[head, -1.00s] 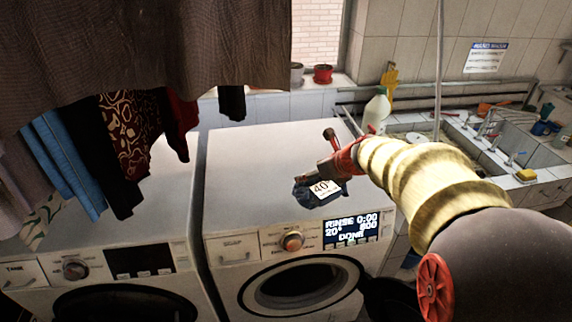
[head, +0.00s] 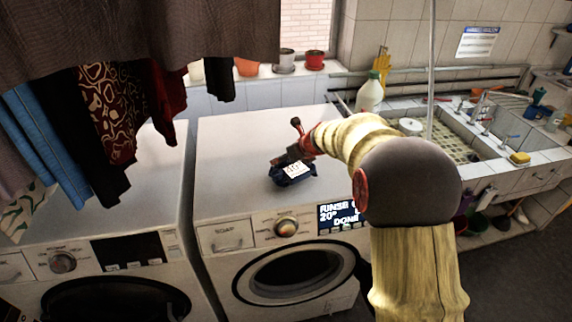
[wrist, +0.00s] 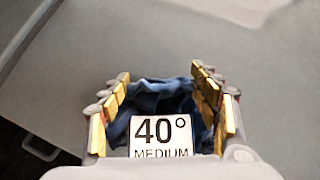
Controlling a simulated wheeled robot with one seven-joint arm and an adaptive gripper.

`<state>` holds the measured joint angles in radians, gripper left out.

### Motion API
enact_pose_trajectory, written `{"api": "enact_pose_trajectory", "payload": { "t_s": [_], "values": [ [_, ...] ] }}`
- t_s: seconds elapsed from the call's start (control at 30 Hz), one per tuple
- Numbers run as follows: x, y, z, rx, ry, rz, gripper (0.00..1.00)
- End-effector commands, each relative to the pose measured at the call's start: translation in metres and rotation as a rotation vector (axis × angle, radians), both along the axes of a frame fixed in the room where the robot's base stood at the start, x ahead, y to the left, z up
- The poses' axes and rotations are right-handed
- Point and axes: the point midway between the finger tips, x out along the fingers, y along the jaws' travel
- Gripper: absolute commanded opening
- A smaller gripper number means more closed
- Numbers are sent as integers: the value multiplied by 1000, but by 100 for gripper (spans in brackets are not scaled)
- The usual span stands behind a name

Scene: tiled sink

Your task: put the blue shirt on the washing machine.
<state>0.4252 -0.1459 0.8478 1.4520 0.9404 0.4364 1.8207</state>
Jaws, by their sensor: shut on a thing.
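The blue shirt (head: 290,177) is a small dark-blue folded bundle with a white "40° MEDIUM" label. In the head view it is at the top of the right washing machine (head: 235,150), near its front edge. I cannot tell whether it rests on the top or hangs just above it. My gripper (head: 293,160) reaches in from the right and is shut on the shirt. In the wrist view the shirt (wrist: 165,100) lies between the yellow-padded fingers of my gripper (wrist: 163,98), with the label facing the camera.
A second washing machine (head: 110,225) stands at the left. Dark clothes (head: 110,115) hang above it. A white bottle (head: 369,93) stands behind the machine, and a tiled sink (head: 450,145) is at the right. The right machine's top is otherwise clear.

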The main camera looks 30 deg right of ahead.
Motion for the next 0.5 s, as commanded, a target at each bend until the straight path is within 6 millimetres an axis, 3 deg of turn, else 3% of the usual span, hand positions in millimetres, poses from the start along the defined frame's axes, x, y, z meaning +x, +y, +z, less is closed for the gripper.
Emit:
{"api": "enact_pose_trajectory", "payload": {
  "t_s": [0.03,0.1,0.5],
  "values": [
    [-1,0,-14,1,1,-1,21],
    [-1,0,-23,1,2,0,21],
    [-1,0,-27,2,1,-1,21]
  ]
}}
